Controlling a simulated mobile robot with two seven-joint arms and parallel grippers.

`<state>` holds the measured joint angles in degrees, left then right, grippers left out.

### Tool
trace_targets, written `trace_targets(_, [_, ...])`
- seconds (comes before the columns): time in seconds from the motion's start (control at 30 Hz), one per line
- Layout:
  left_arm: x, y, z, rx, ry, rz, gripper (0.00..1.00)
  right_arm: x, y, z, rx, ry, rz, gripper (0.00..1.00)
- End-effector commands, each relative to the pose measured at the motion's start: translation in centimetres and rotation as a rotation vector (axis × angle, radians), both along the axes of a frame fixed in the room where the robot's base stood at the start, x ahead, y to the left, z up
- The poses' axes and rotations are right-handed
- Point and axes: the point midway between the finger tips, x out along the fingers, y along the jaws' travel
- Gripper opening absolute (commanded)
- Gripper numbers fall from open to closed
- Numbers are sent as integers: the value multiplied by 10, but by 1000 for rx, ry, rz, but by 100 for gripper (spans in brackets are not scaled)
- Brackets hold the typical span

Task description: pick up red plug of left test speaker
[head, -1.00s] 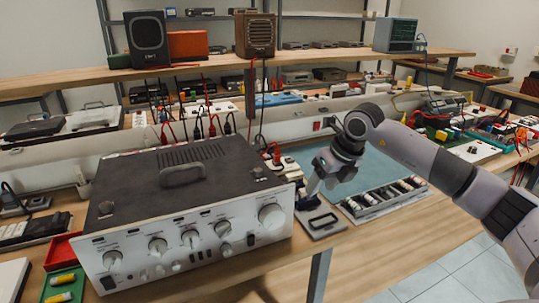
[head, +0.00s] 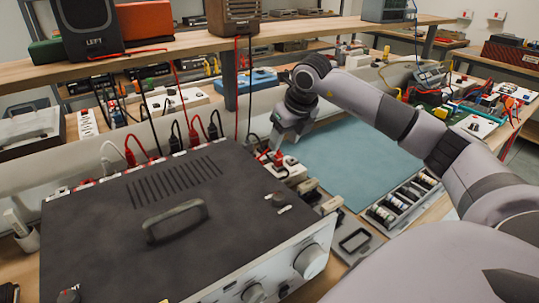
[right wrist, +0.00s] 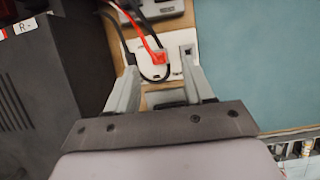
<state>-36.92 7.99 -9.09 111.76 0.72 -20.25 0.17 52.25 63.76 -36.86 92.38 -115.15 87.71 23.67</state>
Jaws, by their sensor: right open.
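The left test speaker (head: 88,28) is a dark box marked LEFT on the shelf at upper left. A red cable runs from beside it down toward a red plug (head: 194,138) at the amplifier's back edge. Another red plug (head: 278,158) stands in a white socket box right of the amplifier, and also shows in the right wrist view (right wrist: 158,55) with a black cable beside it. I cannot tell which speaker that plug serves. My right gripper (head: 275,143) is over this box. Its fingers (right wrist: 160,78) are open, empty and just short of the plug. My left gripper is not in view.
The large dark amplifier (head: 130,215) fills the left foreground. More red, white and black plugs line its back edge. A blue-green mat (head: 350,150) lies clear to the right, with a parts tray (head: 395,207) at its front. The shelf (head: 160,52) spans the back.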

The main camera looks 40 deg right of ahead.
Motion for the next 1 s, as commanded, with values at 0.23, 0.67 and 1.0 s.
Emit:
trace_targets(0.23, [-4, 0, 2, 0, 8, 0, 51, 10, 1, -28, 2, 5, 3, 52])
trace_targets(0.67, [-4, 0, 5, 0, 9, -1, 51, 24, 0, -63, 1, 1, 1, 52])
trace_targets(1.0, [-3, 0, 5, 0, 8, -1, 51, 23, 0, -63, 1, 2, 1, 0])
